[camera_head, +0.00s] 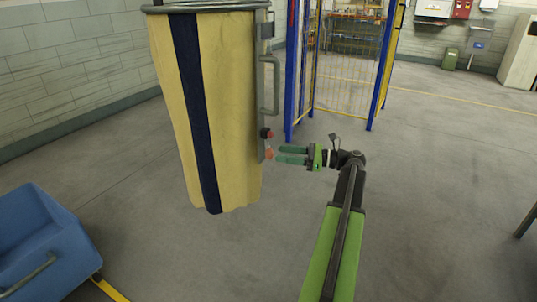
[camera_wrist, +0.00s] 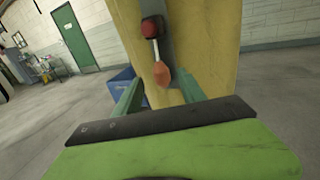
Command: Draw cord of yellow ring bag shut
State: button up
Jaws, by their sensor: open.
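The yellow bag (camera_head: 225,110) with a dark blue vertical stripe hangs from a metal ring (camera_head: 205,7) at the upper left of the head view; it fills the middle of the wrist view (camera_wrist: 205,60). On its right side is a grey metal strip with a dark red knob (camera_head: 266,133) and, below it, an orange pull (camera_head: 268,153) on a short cord. In the wrist view the red knob (camera_wrist: 149,29) and orange pull (camera_wrist: 161,76) show between and beyond my fingers. My gripper (camera_head: 279,155) is open and empty, its fingertips close to the pull; contact cannot be told.
A blue bin (camera_head: 40,240) stands at the lower left, and it shows behind the bag in the wrist view. A blue and yellow mesh frame (camera_head: 340,70) stands behind the gripper. The floor on the right is mostly clear.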

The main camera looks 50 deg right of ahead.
aim_at(270, 150)
jog(key=x, duration=0.5)
jog(key=shift+w+a, duration=0.1)
jog(key=shift+w, duration=0.15)
jog(key=shift+c, duration=0.5)
grip_shut()
dwell(0.6)
